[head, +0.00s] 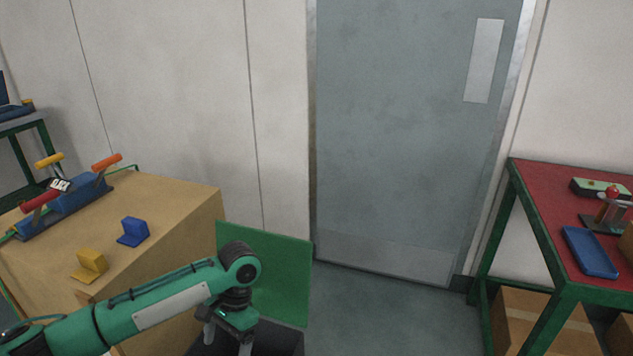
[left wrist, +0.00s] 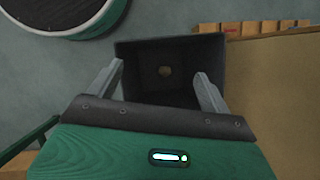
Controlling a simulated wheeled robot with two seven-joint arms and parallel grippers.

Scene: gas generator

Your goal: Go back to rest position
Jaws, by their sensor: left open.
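My left gripper (head: 228,340) hangs pointing down at the bottom of the head view, its green arm coming in from the left. Its two grey fingers are spread and empty, as the left wrist view (left wrist: 161,76) also shows. Below the fingers is a dark open bin (left wrist: 211,48), whose dark edge also shows in the head view (head: 285,343). My right gripper is not in view.
A wooden bench (head: 190,215) at left carries a blue lever unit (head: 65,212), a blue bracket (head: 133,231) and a yellow bracket (head: 90,263). A green panel (head: 285,275) stands behind the bin. A red-topped table (head: 545,205) with a blue tray (head: 590,252) is at right. Floor before the door (head: 405,130) is clear.

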